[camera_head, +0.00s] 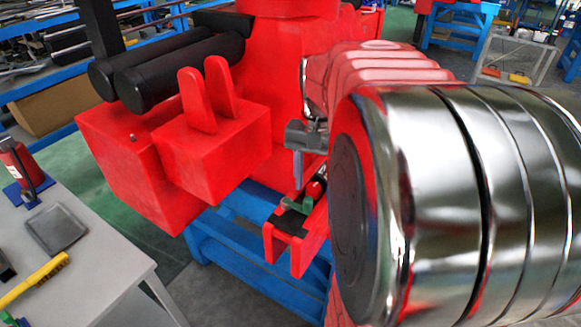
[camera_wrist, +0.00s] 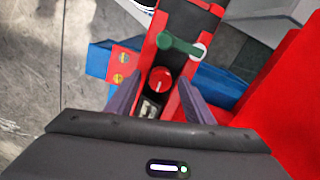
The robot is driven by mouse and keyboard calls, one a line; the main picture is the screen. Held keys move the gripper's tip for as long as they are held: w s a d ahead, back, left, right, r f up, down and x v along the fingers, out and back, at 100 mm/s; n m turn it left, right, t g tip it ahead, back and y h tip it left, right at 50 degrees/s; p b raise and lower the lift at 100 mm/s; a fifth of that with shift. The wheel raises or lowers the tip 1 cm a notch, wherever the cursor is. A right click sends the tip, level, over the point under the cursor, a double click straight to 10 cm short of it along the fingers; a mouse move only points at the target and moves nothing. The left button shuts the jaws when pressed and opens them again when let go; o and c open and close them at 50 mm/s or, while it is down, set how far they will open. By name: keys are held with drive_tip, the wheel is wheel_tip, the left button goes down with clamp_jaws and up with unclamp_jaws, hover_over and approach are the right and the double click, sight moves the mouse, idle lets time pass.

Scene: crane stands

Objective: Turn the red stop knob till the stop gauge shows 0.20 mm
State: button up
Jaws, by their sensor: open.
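The red stop knob (camera_wrist: 160,79) has a light pointer mark and sits in a red channel in the wrist view. It also shows small in the head view (camera_head: 315,189). My gripper (camera_wrist: 158,92) is open, with one finger on each side of the knob and no visible contact. In the head view my gripper (camera_head: 298,158) hangs above the channel. A small pale item (camera_wrist: 150,108), perhaps the stop gauge, lies just below the knob between the fingers. It is partly covered by my gripper body, and I cannot read a value on it.
A green lever (camera_wrist: 179,45) with a white round end crosses the channel beyond the knob. Two yellow round marks sit on a red plate (camera_wrist: 123,67) at the left. A large red body (camera_wrist: 285,95) stands close on the right. A grey table (camera_head: 95,255) stands at left.

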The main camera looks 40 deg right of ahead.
drive_tip(key=shift+c, duration=0.2)
drive_tip(key=c, duration=0.9)
drive_tip(key=shift+a, duration=0.25)
drive_tip(key=shift+c, duration=0.6)
drive_tip(key=shift+d, duration=0.25)
drive_tip(key=shift+n, duration=0.4)
drive_tip(key=n, duration=0.7)
drive_tip(key=shift+d, duration=0.15)
